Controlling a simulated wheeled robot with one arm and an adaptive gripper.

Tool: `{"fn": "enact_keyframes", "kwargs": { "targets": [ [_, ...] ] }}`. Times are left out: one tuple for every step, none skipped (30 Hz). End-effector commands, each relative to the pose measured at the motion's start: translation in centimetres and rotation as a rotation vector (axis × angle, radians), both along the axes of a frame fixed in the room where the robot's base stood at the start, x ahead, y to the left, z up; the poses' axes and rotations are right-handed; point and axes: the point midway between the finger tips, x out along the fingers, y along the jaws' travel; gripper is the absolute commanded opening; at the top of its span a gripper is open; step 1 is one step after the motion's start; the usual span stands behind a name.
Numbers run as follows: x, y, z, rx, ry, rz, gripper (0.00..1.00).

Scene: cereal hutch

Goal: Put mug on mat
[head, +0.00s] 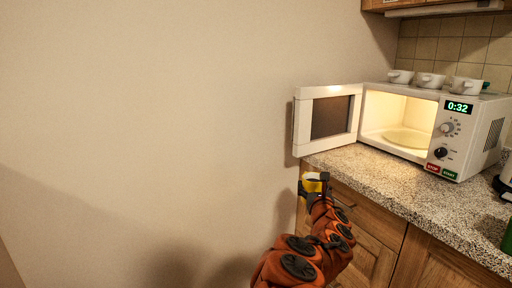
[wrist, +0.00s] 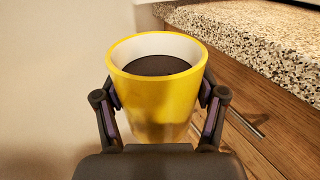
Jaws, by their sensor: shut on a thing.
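A yellow mug (wrist: 155,95) with a white inside and dark contents is held upright in my gripper (wrist: 157,110), one finger on each side of it. No mat can be made out in either view.
An open, lit microwave (head: 433,128) reading 0:32 stands on the speckled counter (head: 380,180), with its door (head: 327,117) swung left and a turntable (head: 408,138) inside. Several white cups (head: 431,80) stand on top. Wooden cabinets (head: 380,228) are below the counter.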

Motion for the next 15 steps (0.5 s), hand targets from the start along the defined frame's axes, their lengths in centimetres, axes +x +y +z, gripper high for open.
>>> {"fn": "enact_keyframes", "kwargs": {
  "targets": [
    [0.0,0.0,0.6,0.001,-0.002,0.001,0.13],
    [0.0,0.0,0.8,0.001,-0.002,0.001,0.13],
    [0.0,0.0,1.2,0.001,-0.001,0.001,0.13],
    [0.0,0.0,1.5,0.001,-0.001,0.001,0.13],
    [0.0,0.0,1.8,0.001,-0.001,0.001,0.13],
    [0.0,0.0,2.1,0.000,-0.001,0.001,0.13],
    [0.0,0.0,2.4,0.000,-0.001,0.001,0.13],
    [0.0,0.0,2.7,0.000,-0.001,0.001,0.13],
    [0.0,0.0,3.3,0.000,-0.001,0.001,0.13],
    [0.0,0.0,3.7,0.000,-0.001,0.001,0.13],
    [0.0,0.0,4.1,0.000,-0.001,0.001,0.13],
    [0.0,0.0,4.7,0.000,-0.001,0.001,0.13],
    [0.0,0.0,5.2,0.000,-0.001,0.001,0.13],
    [0.0,0.0,5.7,0.000,-0.001,0.001,0.13],
    [0.0,0.0,6.3,0.000,-0.001,0.001,0.13]
  ]
}}
